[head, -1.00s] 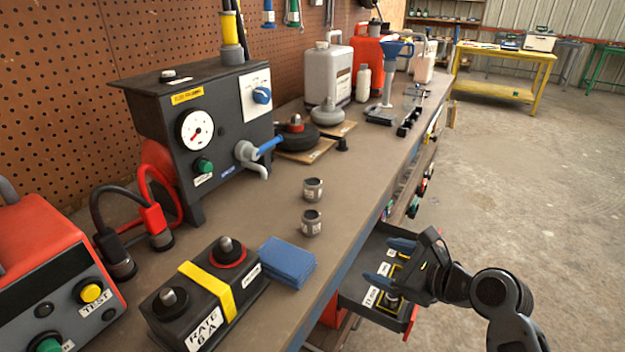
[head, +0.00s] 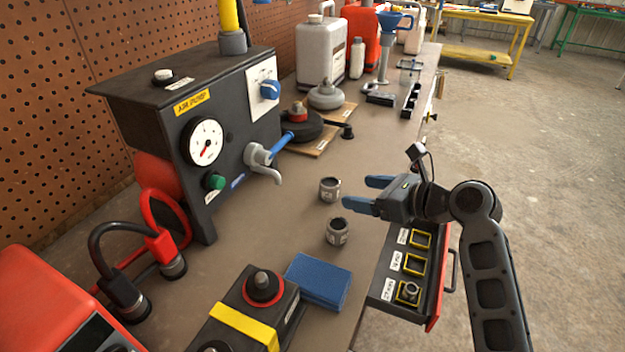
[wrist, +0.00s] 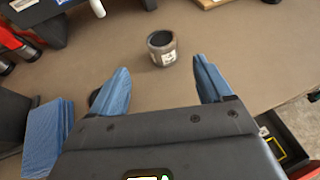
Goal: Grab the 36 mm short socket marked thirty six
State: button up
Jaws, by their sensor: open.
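Two grey metal sockets stand upright on the workbench. The far socket (head: 330,189) is just beyond my fingertips; the near socket (head: 338,231) is closer to the blue sponge. My gripper (head: 364,193) is open and empty, its blue fingers pointing across the bench. In the wrist view the far socket (wrist: 162,50) lies ahead of the gap between the fingers (wrist: 162,75), apart from both. Its pale label is too small to read surely. The near socket is mostly hidden behind the left finger there.
An open drawer (head: 432,318) below my gripper holds another socket (head: 408,292) in a yellow-framed slot. The blue sponge (head: 318,281) and black battery box (head: 240,318) stand nearer. The air pump box (head: 235,140) stands behind. Bench between pump and sockets is clear.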

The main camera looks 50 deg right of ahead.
aim_at(332, 183)
jog(key=shift+w+f, duration=0.1)
jog(key=shift+w, duration=0.55)
jog(key=x, duration=0.7)
jog(key=shift+w+d, duration=0.15)
jog(key=shift+w, duration=0.05)
jog(key=shift+c, duration=0.3)
jog(key=c, duration=1.2)
jog(key=shift+c, duration=0.3)
jog(key=shift+r, duration=0.25)
